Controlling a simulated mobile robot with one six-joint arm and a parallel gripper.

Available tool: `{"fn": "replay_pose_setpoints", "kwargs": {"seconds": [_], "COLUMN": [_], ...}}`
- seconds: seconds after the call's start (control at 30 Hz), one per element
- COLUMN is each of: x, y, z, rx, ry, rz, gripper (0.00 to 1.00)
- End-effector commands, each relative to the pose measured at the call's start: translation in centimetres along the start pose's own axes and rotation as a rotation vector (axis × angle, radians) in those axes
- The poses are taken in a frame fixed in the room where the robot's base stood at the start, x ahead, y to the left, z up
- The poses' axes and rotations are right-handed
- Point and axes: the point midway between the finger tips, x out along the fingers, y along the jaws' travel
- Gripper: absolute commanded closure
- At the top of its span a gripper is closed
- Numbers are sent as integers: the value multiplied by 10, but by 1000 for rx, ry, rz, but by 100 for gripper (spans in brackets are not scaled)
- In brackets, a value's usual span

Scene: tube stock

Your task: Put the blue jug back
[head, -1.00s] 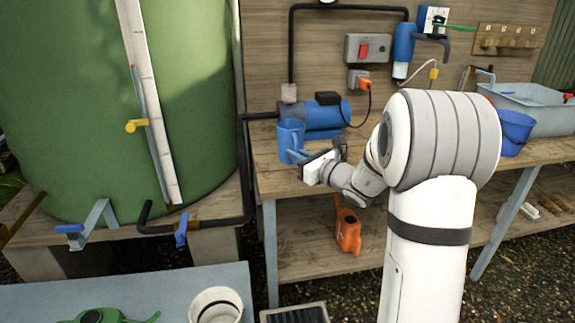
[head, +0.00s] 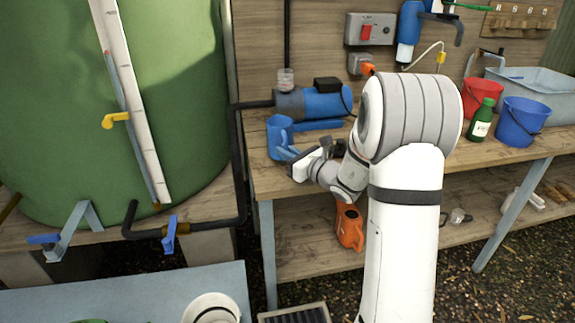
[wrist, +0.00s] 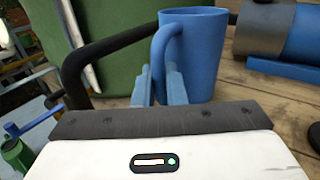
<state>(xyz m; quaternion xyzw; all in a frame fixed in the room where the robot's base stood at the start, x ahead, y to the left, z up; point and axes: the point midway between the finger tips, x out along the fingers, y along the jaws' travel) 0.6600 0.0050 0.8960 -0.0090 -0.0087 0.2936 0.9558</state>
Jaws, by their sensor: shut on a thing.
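The blue jug (head: 280,138) is upright at the left end of the wooden bench, in front of a blue pump. In the wrist view the jug (wrist: 203,50) stands just beyond my fingers, its handle on the left side. My gripper (head: 287,153) is shut on the handle, coming from the front right. Its blue fingers (wrist: 162,85) flank the lower handle in the wrist view. The jug's base is at or very near the bench top; I cannot tell if it touches.
The blue pump (head: 318,102) sits close behind the jug, with a black pipe (head: 238,160) to the left. A green bottle (head: 481,120), red bucket (head: 483,97) and blue bucket (head: 522,122) stand to the right. The green tank (head: 60,110) is at left. Front bench boards are clear.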

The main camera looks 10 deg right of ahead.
Motion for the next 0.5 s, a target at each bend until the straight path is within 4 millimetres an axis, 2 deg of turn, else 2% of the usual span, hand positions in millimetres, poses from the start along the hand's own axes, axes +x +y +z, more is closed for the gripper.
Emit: {"fn": "replay_pose_setpoints", "kwargs": {"seconds": [0.13, 0.33, 0.5], "x": [-2, -2, -3], "y": [-2, -2, -2], "z": [-11, -38, -39], "rx": [-1, 1, -3], "ry": [-1, 0, -2], "rz": [-5, -5, -6], "gripper": [100, 100, 100]}}
